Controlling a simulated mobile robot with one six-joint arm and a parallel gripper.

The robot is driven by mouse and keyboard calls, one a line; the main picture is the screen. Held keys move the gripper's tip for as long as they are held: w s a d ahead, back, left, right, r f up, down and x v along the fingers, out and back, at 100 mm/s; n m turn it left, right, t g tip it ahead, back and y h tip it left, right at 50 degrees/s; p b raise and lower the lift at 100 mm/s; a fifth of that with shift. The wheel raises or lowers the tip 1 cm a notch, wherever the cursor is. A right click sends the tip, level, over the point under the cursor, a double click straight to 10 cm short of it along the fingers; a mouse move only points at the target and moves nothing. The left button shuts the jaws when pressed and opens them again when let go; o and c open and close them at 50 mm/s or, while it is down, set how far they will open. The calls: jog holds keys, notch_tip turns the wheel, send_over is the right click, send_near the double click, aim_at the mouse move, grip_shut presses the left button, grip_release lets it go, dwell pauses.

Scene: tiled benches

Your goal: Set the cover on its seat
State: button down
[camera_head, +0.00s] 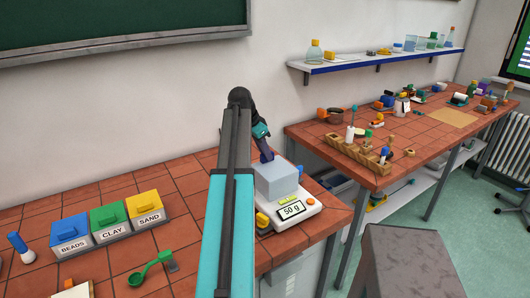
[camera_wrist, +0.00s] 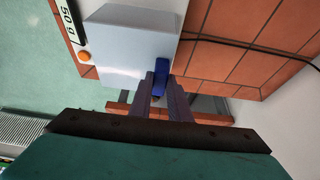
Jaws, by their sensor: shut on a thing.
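The cover (camera_head: 277,184) is a pale grey-blue box over the top of the white scale (camera_head: 301,216), whose display reads 50 g. In the wrist view the cover (camera_wrist: 125,47) fills the upper middle, with the scale's display (camera_wrist: 68,20) at its left. My gripper (camera_head: 266,157) is at the cover's far upper side. In the wrist view my gripper (camera_wrist: 162,88) has its two fingers shut on the cover's blue handle (camera_wrist: 161,73). The cover looks about level. I cannot tell whether it touches the scale or hangs slightly above it, since its underside is hidden.
Blue, green and yellow bins (camera_head: 109,219) marked BEADS, CLAY and SAND stand left of my arm. A green scoop (camera_head: 150,268) lies in front of them. A second tiled bench (camera_head: 395,150) holds a wooden rack and small items. A gap separates the benches.

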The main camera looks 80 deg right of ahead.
jog(key=shift+f, duration=0.15)
jog(key=c, duration=1.6)
grip_release()
jog(key=b+v, duration=0.3)
jog(key=v, duration=1.1)
jog(key=shift+s, duration=0.1)
jog(key=shift+d+f, duration=0.1)
